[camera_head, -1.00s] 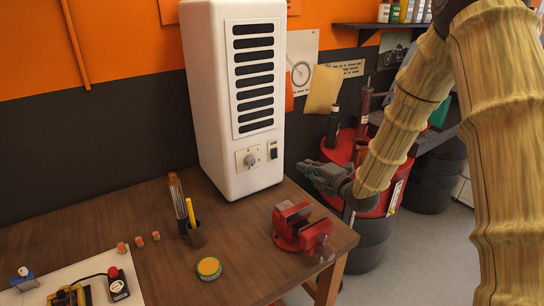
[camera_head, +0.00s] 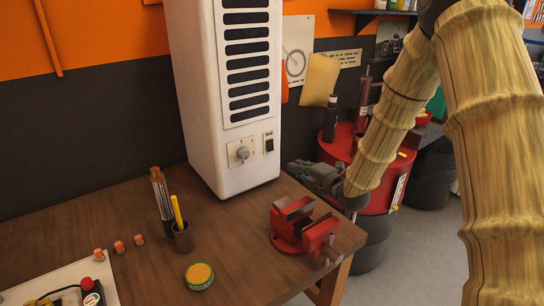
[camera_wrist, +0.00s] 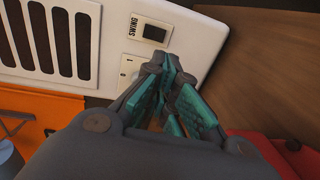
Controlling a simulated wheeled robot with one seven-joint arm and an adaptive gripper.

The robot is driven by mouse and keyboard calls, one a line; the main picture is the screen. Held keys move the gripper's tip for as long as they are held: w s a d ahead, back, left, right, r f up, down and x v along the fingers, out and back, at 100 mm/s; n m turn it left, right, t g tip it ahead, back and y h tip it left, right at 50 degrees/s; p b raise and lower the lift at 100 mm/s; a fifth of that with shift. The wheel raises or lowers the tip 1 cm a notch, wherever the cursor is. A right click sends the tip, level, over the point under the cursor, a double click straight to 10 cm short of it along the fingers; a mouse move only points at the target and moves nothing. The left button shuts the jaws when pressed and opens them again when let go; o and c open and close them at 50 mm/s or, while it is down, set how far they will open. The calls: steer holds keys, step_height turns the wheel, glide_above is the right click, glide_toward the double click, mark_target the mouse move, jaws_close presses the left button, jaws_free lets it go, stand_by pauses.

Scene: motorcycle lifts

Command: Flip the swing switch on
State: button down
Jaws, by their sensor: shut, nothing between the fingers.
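The swing switch (camera_head: 269,143) is a small black rocker on a light plate, low on the front of the white heater-like unit (camera_head: 203,95), right of a round knob (camera_head: 240,154). In the wrist view the switch (camera_wrist: 155,33) sits beside the printed word SWING. My gripper (camera_head: 288,167) is at the lower right of the unit, right of and below the switch. In the wrist view its teal-padded fingers (camera_wrist: 170,62) come together at the tips, empty, near the panel just below the switch. I cannot tell whether they touch the panel. The rocker's position is too small to tell.
The unit stands on a wooden table (camera_head: 235,240). A red vise (camera_head: 303,228) stands in front of my gripper. A pen cup (camera_head: 183,238) and a round yellow-topped tin (camera_head: 199,275) are to the left. A red drum (camera_head: 378,190) stands behind my arm.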

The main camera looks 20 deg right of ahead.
mark_target(268, 151)
steer(key=p+x, duration=0.6)
steer(key=x, duration=0.6)
steer(key=shift+w+a+p, duration=0.1)
steer(key=shift+w+p, duration=0.25)
steer(key=shift+w+a+f, duration=0.15)
steer(key=shift+w+a, duration=0.1)
steer(key=shift+w, duration=0.35)
